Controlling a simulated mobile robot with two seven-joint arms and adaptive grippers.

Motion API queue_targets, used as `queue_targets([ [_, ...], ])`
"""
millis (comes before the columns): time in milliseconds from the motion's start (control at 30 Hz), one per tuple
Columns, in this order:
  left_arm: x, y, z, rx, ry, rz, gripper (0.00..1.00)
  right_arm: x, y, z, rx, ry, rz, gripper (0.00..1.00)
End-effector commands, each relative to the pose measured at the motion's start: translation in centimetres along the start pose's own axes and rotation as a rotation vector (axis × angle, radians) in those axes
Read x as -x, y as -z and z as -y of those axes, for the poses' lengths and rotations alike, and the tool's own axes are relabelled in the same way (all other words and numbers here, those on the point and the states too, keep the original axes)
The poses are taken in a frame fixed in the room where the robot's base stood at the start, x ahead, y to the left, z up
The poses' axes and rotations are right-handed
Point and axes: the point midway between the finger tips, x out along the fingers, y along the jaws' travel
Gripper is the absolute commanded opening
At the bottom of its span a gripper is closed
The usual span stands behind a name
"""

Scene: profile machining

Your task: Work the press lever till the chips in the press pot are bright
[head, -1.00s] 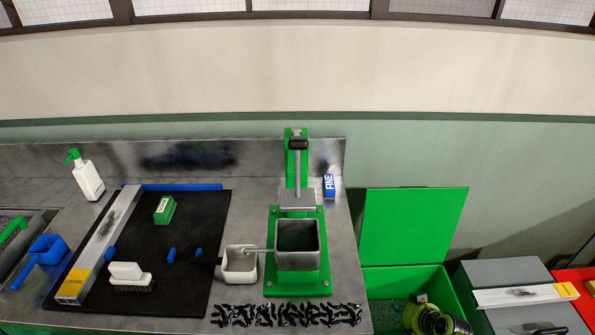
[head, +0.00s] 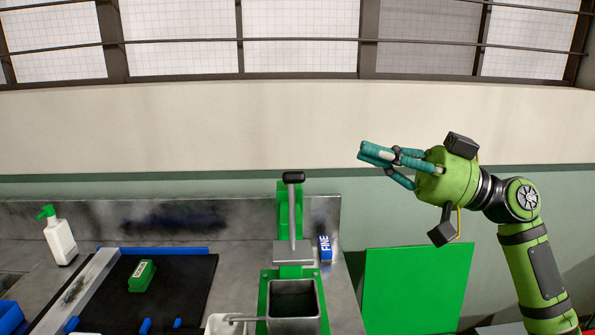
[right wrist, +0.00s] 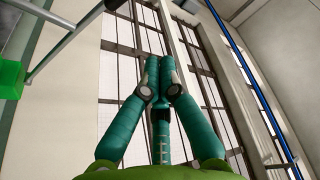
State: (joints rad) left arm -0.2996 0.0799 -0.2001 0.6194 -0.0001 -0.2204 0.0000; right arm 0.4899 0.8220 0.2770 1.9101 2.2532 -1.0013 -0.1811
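The press (head: 289,207) is a green frame at the back of the bench. Its lever (head: 292,214) stands upright with a black grip (head: 293,178) on top, and a flat grey plate (head: 293,252) sits below. The square grey press pot (head: 293,326) is at the bottom edge; its inside is dark and I cannot make out the chips. My right gripper (head: 369,152) is raised against the wall, right of and above the lever, fingers pointing left. In the right wrist view its teal fingertips (right wrist: 160,62) are together with nothing between them. My left gripper is out of view.
A blue FINE block (head: 325,247) stands right of the press. A green upright panel (head: 417,289) is further right. A white pot (head: 222,325) is beside the press pot.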

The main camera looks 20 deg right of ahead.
Motion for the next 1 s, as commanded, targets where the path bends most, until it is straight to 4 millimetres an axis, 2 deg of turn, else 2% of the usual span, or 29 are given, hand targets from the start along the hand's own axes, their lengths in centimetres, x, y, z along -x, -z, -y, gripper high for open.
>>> queue_targets([
  [333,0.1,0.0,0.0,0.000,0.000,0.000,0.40,-0.1,0.1,0.4,0.003,0.008,0.003,0.00],
  [467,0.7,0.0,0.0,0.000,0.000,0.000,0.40,-0.8,0.2,0.4,0.001,0.009,0.003,0.00],
  [567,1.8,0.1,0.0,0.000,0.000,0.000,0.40,-2.3,0.5,0.6,0.002,0.010,0.004,0.00],
  [933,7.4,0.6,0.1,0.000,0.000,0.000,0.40,-10.2,0.7,0.8,0.001,0.010,0.002,0.00],
  [967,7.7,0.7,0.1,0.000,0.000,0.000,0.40,-10.7,0.5,0.8,-0.001,0.010,0.004,0.00],
  [1000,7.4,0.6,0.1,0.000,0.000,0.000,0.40,-10.0,-0.6,0.4,-0.004,0.006,0.004,0.00],
])
